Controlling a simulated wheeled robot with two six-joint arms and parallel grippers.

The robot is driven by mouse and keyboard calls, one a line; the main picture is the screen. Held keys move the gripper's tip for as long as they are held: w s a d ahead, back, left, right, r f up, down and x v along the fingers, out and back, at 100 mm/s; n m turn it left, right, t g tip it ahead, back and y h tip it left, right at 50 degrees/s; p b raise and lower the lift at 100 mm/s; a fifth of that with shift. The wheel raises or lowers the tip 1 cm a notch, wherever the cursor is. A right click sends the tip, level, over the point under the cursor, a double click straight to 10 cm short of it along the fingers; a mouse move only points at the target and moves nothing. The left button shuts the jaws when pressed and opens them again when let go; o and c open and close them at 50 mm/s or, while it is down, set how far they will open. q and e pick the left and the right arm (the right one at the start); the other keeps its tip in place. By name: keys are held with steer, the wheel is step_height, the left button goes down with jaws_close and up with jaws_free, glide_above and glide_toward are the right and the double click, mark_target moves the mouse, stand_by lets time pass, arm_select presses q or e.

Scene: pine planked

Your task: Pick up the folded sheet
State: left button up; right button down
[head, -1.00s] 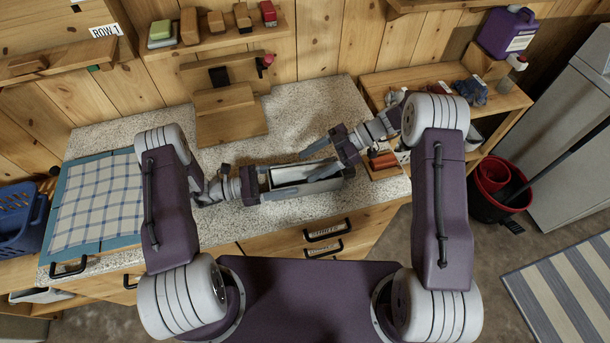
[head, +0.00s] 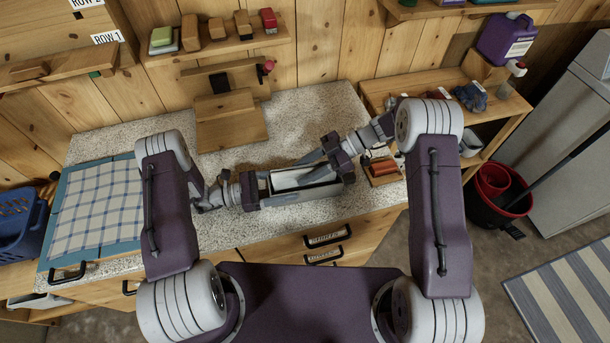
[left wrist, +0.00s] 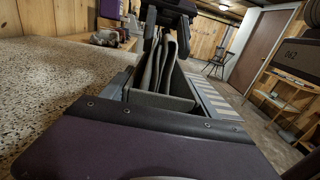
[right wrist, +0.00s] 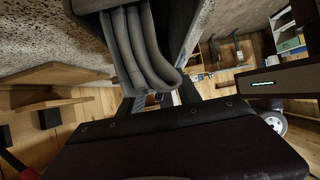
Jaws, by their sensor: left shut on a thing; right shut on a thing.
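The folded sheet (head: 295,179) is grey and lies over the speckled counter in the middle of the head view. In the left wrist view its upright folds (left wrist: 162,72) stand between the long fingers. In the right wrist view its thick curved layers (right wrist: 142,48) run down close to the palm. My left gripper (head: 318,187) is shut on the sheet from the left, its fingers along both sides. My right gripper (head: 318,170) reaches in from the right and is shut on the sheet near its right end. The fingers partly hide the sheet.
A blue-bordered checked cloth (head: 97,208) lies at the counter's left. A wooden stand (head: 232,130) is behind the sheet. A small block with orange-brown items (head: 380,168) sits close to the right gripper. The speckled counter (head: 310,110) is clear at the back.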

step_height(320, 180, up, 9)
steer(key=shift+f, duration=0.1)
arm_select(q)
steer(key=o, duration=1.4)
steer(key=shift+o, duration=0.2)
steer(key=v, duration=0.7)
steer(key=shift+a, duration=0.25)
